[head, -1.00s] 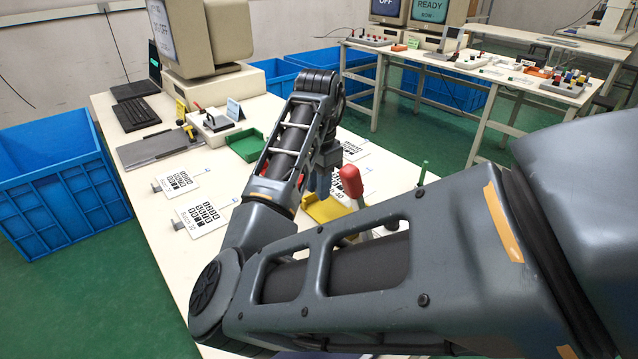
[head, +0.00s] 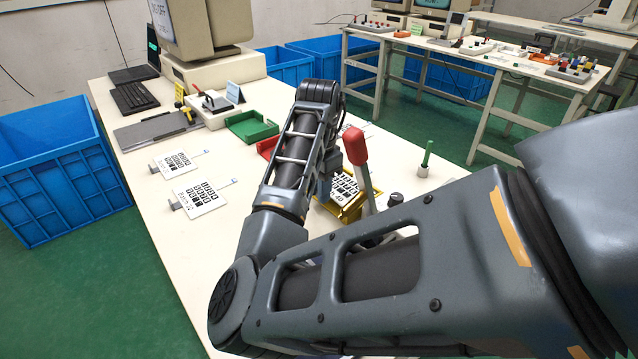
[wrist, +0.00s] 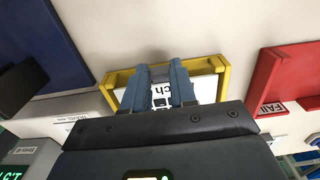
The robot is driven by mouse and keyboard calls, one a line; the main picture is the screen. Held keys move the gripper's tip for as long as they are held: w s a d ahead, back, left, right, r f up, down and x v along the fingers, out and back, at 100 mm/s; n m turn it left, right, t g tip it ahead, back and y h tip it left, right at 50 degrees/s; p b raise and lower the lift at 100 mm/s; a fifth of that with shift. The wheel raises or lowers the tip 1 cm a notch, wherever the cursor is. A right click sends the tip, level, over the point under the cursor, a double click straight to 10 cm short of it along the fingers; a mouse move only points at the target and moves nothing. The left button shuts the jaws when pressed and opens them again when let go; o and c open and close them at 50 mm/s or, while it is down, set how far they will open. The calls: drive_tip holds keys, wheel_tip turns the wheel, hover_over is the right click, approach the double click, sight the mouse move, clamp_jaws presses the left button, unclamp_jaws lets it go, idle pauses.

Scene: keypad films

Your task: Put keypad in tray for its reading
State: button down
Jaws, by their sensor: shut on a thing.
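The held keypad (head: 344,187) is a white film with black key squares. In the head view it shows at the yellow tray (head: 351,213), partly hidden by my arm. In the wrist view the keypad (wrist: 159,88) lies between my fingers, inside the outline of the yellow tray (wrist: 224,78); I cannot tell whether it touches the tray floor. My gripper (wrist: 160,72) is shut on it, pointing into the tray. A red tray (wrist: 285,80) with a FAIL label stands to the right.
Two more keypads (head: 176,161) (head: 200,196) lie on the left of the table. A green tray (head: 251,127) stands behind. A red-handled lever (head: 355,147) rises close beside my gripper, and a green post (head: 427,157) stands further right. The table's left front is clear.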

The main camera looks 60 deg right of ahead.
drive_tip(key=shift+f, duration=0.6)
drive_tip(key=shift+f, duration=0.4)
idle(0.3)
drive_tip(key=c, duration=0.8)
unclamp_jaws()
wheel_tip(320, 180, up, 8)
drive_tip(key=shift+f+p, duration=0.1)
drive_tip(key=shift+p, duration=0.6)
drive_tip(key=shift+a, duration=0.1)
